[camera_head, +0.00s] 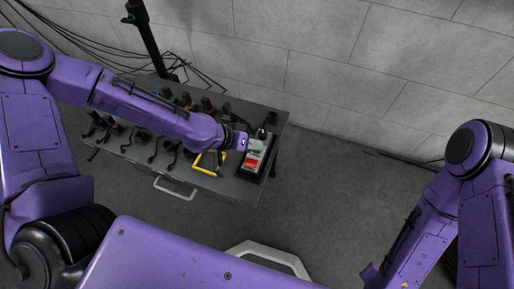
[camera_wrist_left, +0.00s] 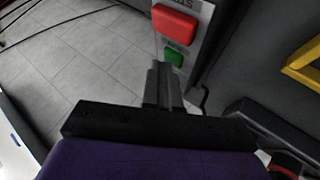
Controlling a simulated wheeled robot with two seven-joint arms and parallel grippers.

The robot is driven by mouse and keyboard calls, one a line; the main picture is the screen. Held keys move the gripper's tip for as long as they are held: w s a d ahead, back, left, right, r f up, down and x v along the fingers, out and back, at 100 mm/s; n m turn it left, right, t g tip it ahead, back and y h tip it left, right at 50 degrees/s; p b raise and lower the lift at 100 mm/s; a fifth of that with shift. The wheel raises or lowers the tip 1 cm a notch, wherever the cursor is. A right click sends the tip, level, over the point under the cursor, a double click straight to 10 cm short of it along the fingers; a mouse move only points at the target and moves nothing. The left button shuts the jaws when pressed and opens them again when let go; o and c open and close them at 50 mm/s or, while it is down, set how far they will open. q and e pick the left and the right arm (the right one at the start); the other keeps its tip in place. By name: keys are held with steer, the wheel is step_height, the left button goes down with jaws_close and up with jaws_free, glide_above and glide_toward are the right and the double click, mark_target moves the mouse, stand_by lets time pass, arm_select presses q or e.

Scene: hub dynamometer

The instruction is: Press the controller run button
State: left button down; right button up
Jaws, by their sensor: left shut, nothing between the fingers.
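The controller (camera_head: 262,146) is a box with a light face at the right end of the grey cabinet top. Its green button (camera_head: 255,152) and red button (camera_head: 251,163) show in the head view. In the left wrist view the red button (camera_wrist_left: 174,24) is large at the top and the smaller green button (camera_wrist_left: 174,57) sits nearer my fingers. My left gripper (camera_head: 242,142) is beside the controller; its fingers (camera_wrist_left: 160,68) are shut and empty, with the tips close to the green button. I cannot tell whether they touch it. My right gripper is out of view.
The grey cabinet (camera_head: 279,125) carries several black items and cables. A yellow frame (camera_head: 208,164) stands just left of the controller, and a black post (camera_head: 148,40) rises behind. A block wall (camera_head: 320,50) is at the back. Floor right of the cabinet is clear.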

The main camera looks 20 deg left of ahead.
arm_select(q)
steer(key=shift+r+p, duration=0.85)
steer(key=shift+r, duration=0.05)
step_height(320, 180, up, 5)
steer(key=p, duration=0.4)
steer(key=shift+p, duration=0.4)
stand_by(0.4)
